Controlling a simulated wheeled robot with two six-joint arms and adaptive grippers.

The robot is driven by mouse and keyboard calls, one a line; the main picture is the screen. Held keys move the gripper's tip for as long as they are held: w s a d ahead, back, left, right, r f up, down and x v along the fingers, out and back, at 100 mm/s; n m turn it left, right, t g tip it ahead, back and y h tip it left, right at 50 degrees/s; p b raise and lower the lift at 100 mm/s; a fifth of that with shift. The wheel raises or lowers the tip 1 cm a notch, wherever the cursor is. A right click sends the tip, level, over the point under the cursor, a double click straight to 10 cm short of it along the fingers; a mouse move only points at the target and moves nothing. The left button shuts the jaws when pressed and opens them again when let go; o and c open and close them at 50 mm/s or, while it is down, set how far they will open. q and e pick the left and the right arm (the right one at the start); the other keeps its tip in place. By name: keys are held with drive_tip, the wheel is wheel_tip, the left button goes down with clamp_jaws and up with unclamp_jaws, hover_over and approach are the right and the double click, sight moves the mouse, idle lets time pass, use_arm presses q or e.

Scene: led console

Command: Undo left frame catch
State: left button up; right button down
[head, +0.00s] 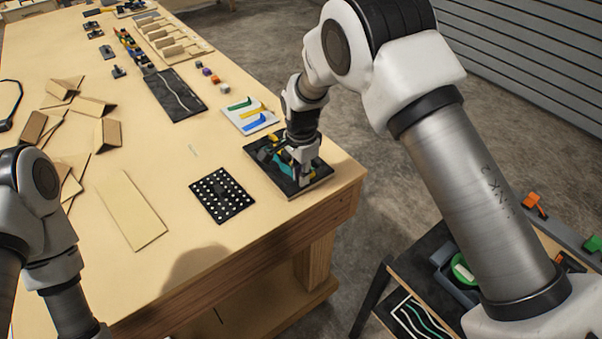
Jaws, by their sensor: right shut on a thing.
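The console (318,180) is a dark square board at the table's right front corner, with teal, yellow and dark parts on it. My right gripper (300,178) points down over its right half, shut on a small part there. The fingers and wrist cover that part, so I cannot tell whether it is the left frame catch. Teal and dark pieces show just left of the fingers. My left arm comes in at the lower left edge, and its gripper lies outside the picture.
A black perforated plate (222,195) lies left of the console. A white tray with coloured strips (238,117) lies behind it. A tan board (130,212) and several cardboard pieces (92,106) lie farther left. A low cart (420,262) stands right of the table (215,255).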

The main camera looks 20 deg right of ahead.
drive_tip(key=c, duration=1.2)
unclamp_jaws()
drive_tip(key=shift+d, duration=0.1)
wheel_tip(320, 180, up, 12)
drive_tip(key=shift+f, duration=0.1)
